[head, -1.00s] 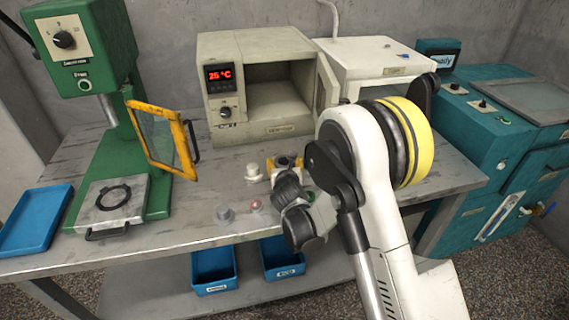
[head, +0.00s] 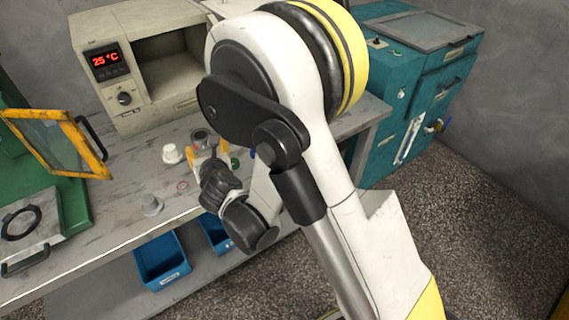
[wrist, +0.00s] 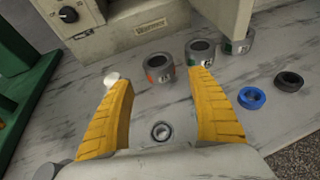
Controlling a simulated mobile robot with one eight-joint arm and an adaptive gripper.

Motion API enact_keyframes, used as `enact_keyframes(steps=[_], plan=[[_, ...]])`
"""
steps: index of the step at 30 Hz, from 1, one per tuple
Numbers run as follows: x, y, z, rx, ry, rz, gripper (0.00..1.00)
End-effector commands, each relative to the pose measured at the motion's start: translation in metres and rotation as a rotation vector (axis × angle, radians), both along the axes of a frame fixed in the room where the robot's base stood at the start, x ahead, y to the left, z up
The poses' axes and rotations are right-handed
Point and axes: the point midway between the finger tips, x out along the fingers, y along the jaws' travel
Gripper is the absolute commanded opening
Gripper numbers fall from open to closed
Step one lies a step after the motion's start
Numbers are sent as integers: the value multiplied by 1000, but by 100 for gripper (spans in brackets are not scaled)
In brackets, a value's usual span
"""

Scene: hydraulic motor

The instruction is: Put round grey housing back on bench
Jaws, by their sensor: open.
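Several round grey housings stand on the bench (head: 110,215). In the wrist view, one with a red label (wrist: 159,68) stands ahead of my fingertips, with a green-labelled one (wrist: 201,52) right of it and another (wrist: 238,43) farther right by the oven door. I cannot tell which one the task means. My gripper (wrist: 165,82) is open, its yellow fingers apart with nothing held. A small grey ring-shaped part (wrist: 161,131) lies on the bench between the fingers. In the head view my gripper (head: 203,148) is low over the bench, partly hidden by my wrist.
A white cap (head: 172,154) and a small grey part (head: 151,205) stand left of my gripper. A blue ring (wrist: 252,98) and black ring (wrist: 289,81) lie right. The oven (head: 125,100) stands behind; a yellow-framed guard (head: 62,143) juts out left. Blue bins (head: 162,261) sit below.

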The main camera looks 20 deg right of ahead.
Motion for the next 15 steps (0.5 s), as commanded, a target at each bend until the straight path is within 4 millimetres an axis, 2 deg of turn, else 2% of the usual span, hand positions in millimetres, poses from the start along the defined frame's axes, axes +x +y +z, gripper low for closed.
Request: enact_keyframes(steps=[2, 5, 8, 11, 15], plan=[[-1, -14, 13, 97, 27, -59, 68], [-9, -45, 37, 329, 87, -206, 68], [-27, -83, 63, 636, 152, -407, 68], [-54, -118, 85, 953, 201, -627, 68], [-106, -159, 107, 1387, 236, -947, 68]])
